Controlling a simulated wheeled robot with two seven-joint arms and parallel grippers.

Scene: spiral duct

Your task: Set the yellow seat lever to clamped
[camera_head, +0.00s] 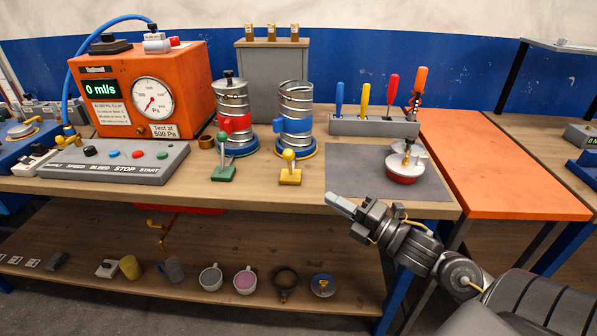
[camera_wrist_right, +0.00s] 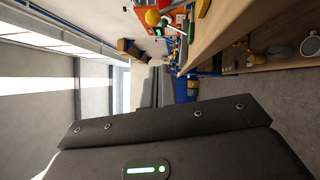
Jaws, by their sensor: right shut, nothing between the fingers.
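The yellow seat lever (camera_head: 289,166) stands near the table's front edge, a yellow ball knob on a short stem above a yellow base. Its stem looks close to upright; I cannot tell which setting it is in. Behind it a metal duct piece with a blue band (camera_head: 293,124) stands on a blue and yellow round seat. My right gripper (camera_head: 338,201) is shut and empty, in front of the table edge, right of the lever and apart from it. A yellow ball (camera_wrist_right: 152,18) shows at the top of the right wrist view. My left gripper is not in view.
A green lever (camera_head: 223,166) and a red-banded duct (camera_head: 233,120) stand to the left. A button panel (camera_head: 120,165) and an orange test box (camera_head: 150,85) are farther left. A grey mat (camera_head: 435,187) carries a red-based part (camera_head: 404,172) at right. A shelf with cups lies below.

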